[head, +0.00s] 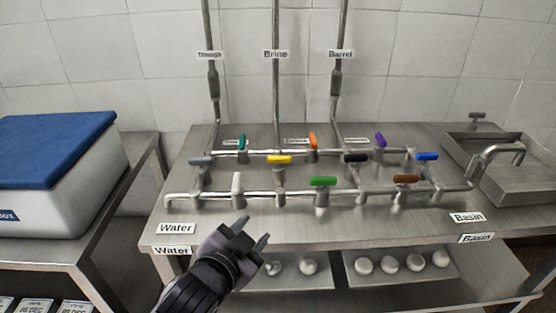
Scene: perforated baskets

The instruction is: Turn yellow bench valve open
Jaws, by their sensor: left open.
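The yellow bench valve (279,159) has a short yellow handle lying crosswise, left to right, on the pipework of the steel bench. It sits below the vertical pipe labelled Brine, left of the bench's middle. My left gripper (253,233) is open and empty near the bench's front edge, in front of and a little left of the yellow handle, apart from it. Nothing hides the handle. My right gripper is not in view.
A green handle (323,181) and a white handle (237,184) stand nearby on the front pipe. Orange (313,140), black (356,158) and grey (201,160) handles are farther back. A steel basin (501,160) is at right, a blue-lidded box (58,148) at left.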

